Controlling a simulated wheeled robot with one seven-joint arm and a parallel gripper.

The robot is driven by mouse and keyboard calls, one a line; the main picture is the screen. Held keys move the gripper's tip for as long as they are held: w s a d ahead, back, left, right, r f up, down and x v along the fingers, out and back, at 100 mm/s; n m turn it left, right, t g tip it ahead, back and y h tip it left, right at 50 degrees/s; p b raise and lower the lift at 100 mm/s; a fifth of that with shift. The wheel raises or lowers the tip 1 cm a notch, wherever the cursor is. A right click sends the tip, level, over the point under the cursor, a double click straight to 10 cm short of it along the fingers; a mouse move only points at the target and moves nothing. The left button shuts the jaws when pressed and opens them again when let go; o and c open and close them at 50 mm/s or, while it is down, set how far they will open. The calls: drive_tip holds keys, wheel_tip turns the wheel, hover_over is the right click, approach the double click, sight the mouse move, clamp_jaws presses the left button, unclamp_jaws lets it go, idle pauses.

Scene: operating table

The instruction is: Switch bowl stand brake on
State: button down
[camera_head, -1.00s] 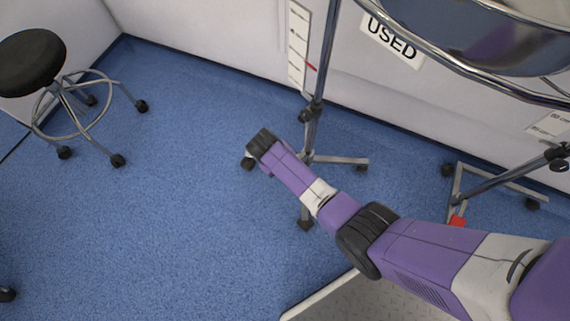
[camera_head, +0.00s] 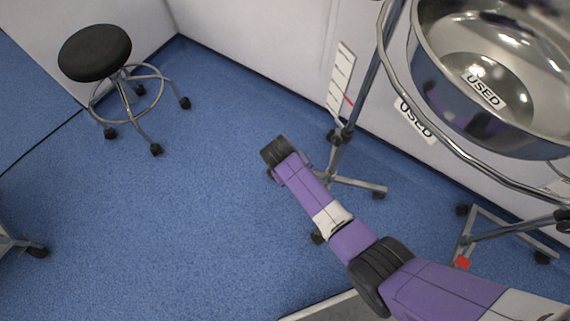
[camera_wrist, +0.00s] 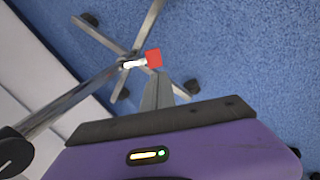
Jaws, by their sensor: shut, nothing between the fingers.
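The bowl stand shows in the head view with a steel bowl (camera_head: 465,95) on top, labelled USED. Its pole (camera_head: 366,85) runs down to a wheeled base (camera_head: 355,183), partly hidden behind my arm. In the wrist view, the stand's pole (camera_wrist: 72,98) meets several legs, and a red brake tab (camera_wrist: 153,58) on a pale lever sits at the hub. My gripper (camera_wrist: 158,80) is shut and empty, its tips just below the red tab in the picture. I cannot tell whether they touch. In the head view my arm hides the gripper and this tab.
A black round stool (camera_head: 95,52) stands on the blue floor at the upper left. A second stand base (camera_head: 505,235) with a red tab (camera_head: 463,263) is at the right. A wall runs behind the stands.

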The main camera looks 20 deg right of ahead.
drive_tip(key=a+p+v, duration=0.1)
drive_tip(key=p+v, duration=0.3)
drive_tip(key=v, duration=0.8)
drive_tip(key=shift+s+a, duration=0.2)
drive_tip(key=shift+a, duration=0.15)
drive_tip(key=shift+f, duration=0.15)
